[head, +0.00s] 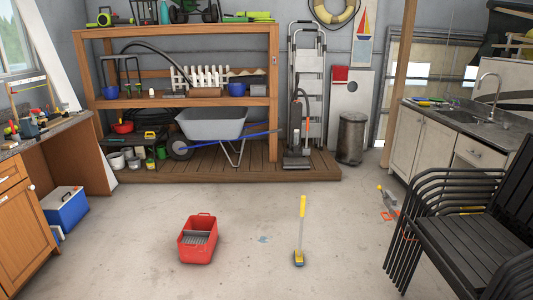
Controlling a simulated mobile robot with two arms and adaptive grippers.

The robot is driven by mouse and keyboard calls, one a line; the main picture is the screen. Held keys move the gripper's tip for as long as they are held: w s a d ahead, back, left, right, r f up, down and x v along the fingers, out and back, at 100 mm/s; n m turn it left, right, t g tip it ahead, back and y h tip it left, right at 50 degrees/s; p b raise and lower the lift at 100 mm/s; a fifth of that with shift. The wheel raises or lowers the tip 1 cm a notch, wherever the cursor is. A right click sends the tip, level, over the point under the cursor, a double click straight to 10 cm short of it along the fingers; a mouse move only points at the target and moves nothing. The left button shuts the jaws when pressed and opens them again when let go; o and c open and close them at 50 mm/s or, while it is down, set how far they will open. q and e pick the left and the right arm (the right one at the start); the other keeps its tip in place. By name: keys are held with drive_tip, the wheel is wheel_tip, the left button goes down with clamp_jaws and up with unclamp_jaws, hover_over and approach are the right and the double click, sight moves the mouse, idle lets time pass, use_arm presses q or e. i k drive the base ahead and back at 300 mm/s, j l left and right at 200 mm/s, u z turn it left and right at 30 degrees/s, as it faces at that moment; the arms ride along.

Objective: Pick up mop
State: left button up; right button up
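A mop (301,229) with a yellow grip and a pale shaft stands upright on the concrete floor, a little right of the middle of the head view. Its yellow and grey head (299,258) rests on the floor. A red bucket (197,239) with a grey wringer stands to the left of the mop, apart from it. Neither of my grippers shows in the head view.
Stacked black chairs (464,225) stand at the right, before a sink counter (440,115). A blue cooler (65,207) is by the left workbench. A wooden shelf (190,103) with a wheelbarrow (212,124) is at the back. The middle floor is mostly clear.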

sight(301, 229)
drive_tip(key=i+u, duration=0.25)
drive_tip(key=i, duration=0.4)
drive_tip(key=i+u, duration=0.25)
drive_tip(key=i, duration=0.35)
drive_tip(key=i+l+u, duration=0.25)
drive_tip(key=i, duration=0.4)
drive_tip(key=j, duration=0.1)
